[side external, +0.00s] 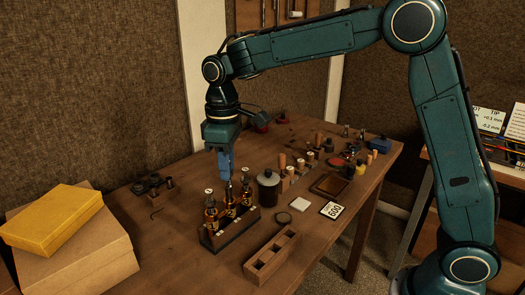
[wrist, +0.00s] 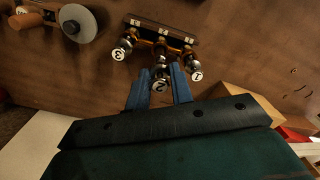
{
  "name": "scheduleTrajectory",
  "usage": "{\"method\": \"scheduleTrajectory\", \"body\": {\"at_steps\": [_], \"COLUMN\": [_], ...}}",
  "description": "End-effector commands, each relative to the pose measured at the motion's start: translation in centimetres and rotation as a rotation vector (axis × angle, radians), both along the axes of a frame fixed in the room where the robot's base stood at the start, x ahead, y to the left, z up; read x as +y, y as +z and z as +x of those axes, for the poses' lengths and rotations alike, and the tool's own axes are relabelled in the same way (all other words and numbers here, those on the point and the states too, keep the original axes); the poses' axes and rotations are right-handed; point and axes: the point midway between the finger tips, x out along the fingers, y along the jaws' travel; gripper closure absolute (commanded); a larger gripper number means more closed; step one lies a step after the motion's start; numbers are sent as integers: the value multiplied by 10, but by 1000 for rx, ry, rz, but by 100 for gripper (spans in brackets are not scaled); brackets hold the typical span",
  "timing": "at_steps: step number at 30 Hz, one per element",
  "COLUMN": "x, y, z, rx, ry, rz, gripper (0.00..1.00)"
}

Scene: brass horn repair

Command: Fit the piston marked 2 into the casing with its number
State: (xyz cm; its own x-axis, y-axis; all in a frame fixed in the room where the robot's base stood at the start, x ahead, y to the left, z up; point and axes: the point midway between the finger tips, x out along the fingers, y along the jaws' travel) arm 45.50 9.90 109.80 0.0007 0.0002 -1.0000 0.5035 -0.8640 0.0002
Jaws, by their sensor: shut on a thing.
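The piston marked 2 (wrist: 160,86) is between the blue fingertips of my gripper (wrist: 159,82) in the wrist view; its white numbered top faces the camera. In the side view my gripper (side external: 226,172) points down over the middle of a row of amber-brass casings (side external: 230,208) in a dark rack (side external: 230,233). The piston looks in line with the middle casing; how deep it sits I cannot tell. White tops marked 3 (wrist: 118,54) and 1 (wrist: 197,76) stand on either side of it. The rack's small labels (wrist: 163,31) are too small to read.
A wooden block with empty holes (side external: 271,260) lies in front of the rack. A dark lidded jar (side external: 268,189) stands close to its right. Boxes (side external: 52,222) fill the left.

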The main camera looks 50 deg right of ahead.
Motion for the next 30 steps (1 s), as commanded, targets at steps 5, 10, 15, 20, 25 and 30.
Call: {"method": "scheduleTrajectory", "body": {"at_steps": [5, 10, 15, 20, 25, 30], "x": [0, 0, 0, 0, 0, 0], "y": [-3, -6, -10, -12, -15, -18], "z": [0, 0, 0, 0, 0, 0], "rx": [1, 1, 1, 1, 1, 1], "ry": [0, 0, 0, 0, 0, 0], "rz": [-1, -1, -1, -1, -1, -1], "gripper": [100, 100, 100, 100, 100, 100]}}
